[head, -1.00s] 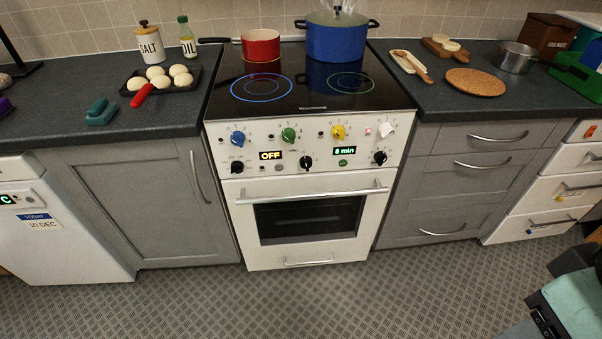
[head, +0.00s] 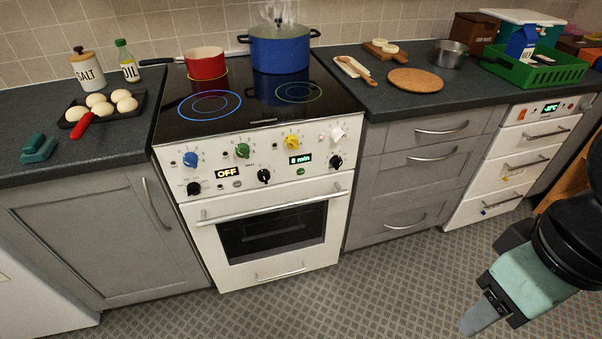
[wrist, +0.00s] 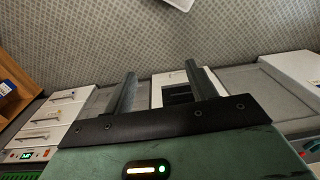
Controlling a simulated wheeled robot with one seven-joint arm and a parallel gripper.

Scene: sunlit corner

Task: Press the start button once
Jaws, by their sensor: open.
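The white stove (head: 265,212) stands in the middle of the head view, its front panel full of knobs. A small green oval button (head: 301,171) sits below the display reading "8 min" (head: 300,159); its label is too small to read. A pale round button (head: 237,184) sits near the display reading "OFF" (head: 227,173). My gripper (head: 482,318) is low at the right of the head view, over the floor and well apart from the stove. In the wrist view my gripper (wrist: 160,88) is open and empty, its two fingers wide apart, with the stove (wrist: 158,92) beyond them.
A steaming blue pot (head: 280,50) and a red pan (head: 205,64) stand on the hob. Grey cabinets flank the stove. A white drawer unit (head: 520,160) stands at the right. The patterned floor (head: 380,290) before the stove is clear.

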